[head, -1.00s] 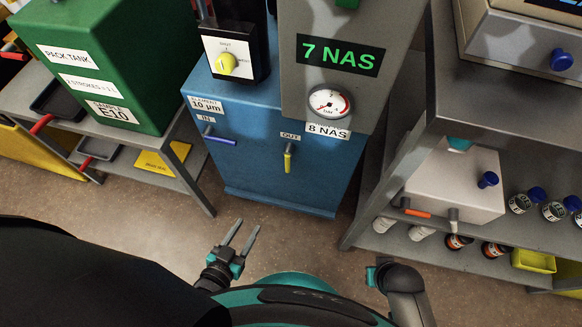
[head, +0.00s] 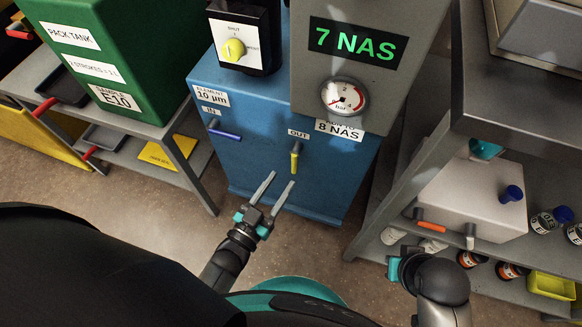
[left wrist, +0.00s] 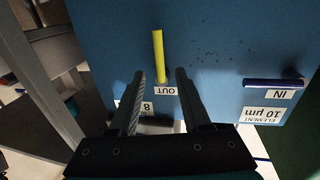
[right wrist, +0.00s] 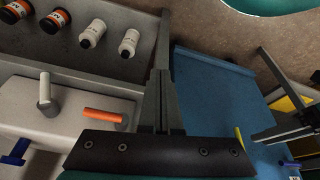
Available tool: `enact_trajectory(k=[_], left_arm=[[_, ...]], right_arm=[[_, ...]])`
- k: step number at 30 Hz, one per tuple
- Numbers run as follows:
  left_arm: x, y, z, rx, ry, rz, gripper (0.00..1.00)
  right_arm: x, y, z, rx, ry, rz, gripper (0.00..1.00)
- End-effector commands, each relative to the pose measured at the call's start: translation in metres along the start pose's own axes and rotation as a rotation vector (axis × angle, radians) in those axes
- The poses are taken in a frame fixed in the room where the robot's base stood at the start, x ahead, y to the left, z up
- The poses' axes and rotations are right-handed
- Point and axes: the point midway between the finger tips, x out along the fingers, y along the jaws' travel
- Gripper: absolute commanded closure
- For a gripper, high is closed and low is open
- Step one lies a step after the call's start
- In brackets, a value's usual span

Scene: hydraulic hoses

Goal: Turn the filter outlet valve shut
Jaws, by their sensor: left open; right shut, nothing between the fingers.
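The outlet valve has a yellow lever (head: 295,158) under the OUT label on the front of the blue filter unit (head: 265,160). The lever hangs straight down in the head view. In the left wrist view the yellow lever (left wrist: 158,56) points up between and beyond my left fingers. My left gripper (head: 277,186) is open and empty, just below the lever and apart from it. My right gripper (right wrist: 160,95) is shut and empty, near the shelf on the right; the yellow lever (right wrist: 239,138) also shows at the right of its view.
A blue IN lever (head: 225,134) lies level to the left of OUT. A gauge (head: 344,97) and 7 NAS display (head: 352,41) sit above. The grey shelf (head: 405,190) with bottles stands right, the green tank (head: 110,50) left. Floor between is clear.

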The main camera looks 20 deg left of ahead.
Motion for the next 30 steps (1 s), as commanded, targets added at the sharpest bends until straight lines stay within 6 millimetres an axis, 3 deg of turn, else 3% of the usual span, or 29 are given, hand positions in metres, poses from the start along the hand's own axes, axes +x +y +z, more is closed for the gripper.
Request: enact_trajectory(k=[3,9,23,30], left_arm=[[0.025,0.0,0.001,-0.001,0.004,0.0,0.52],[0.05,0.0,0.001,-0.001,0.001,0.0,0.52],[0.06,0.0,0.0,-0.001,-0.001,0.0,0.52],[0.06,0.0,0.0,-0.001,-0.001,0.0,0.78]], right_arm=[[-0.01,0.001,-0.006,0.001,0.02,0.002,1.0],[-0.025,0.001,-0.012,0.001,0.041,0.003,1.0],[-0.033,0.001,-0.015,0.002,0.051,0.004,1.0],[-0.033,0.001,-0.015,0.002,0.052,0.004,1.0]])
